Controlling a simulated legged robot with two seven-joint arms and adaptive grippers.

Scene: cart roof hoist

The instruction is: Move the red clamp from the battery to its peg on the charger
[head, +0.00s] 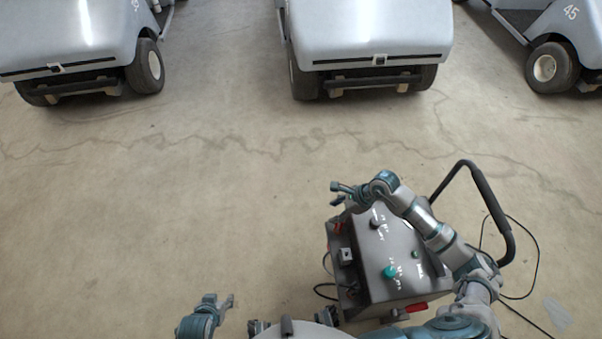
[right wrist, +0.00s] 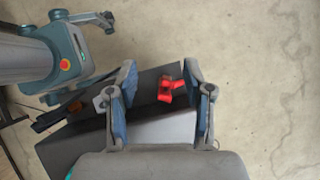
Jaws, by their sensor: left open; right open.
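The charger (head: 392,249) is a dark grey box with knobs and white markings, right of centre in the head view. It also shows in the right wrist view (right wrist: 90,147). The red clamp (right wrist: 167,88) is at the charger's edge there, and a small red piece shows at the charger's left side in the head view (head: 337,227). I cannot tell whether it sits on a peg. My right gripper (head: 337,194) is open above that side, its fingers apart on either side of the clamp in the wrist view, not closed on it. My left gripper (head: 224,303) is open and empty over the floor. I cannot make out the battery.
The charger has a black handle (head: 487,200) and cables on the floor at its right. A black piece (right wrist: 58,116) lies at its left in the wrist view. Carts (head: 365,35) stand at the back. The floor between is clear.

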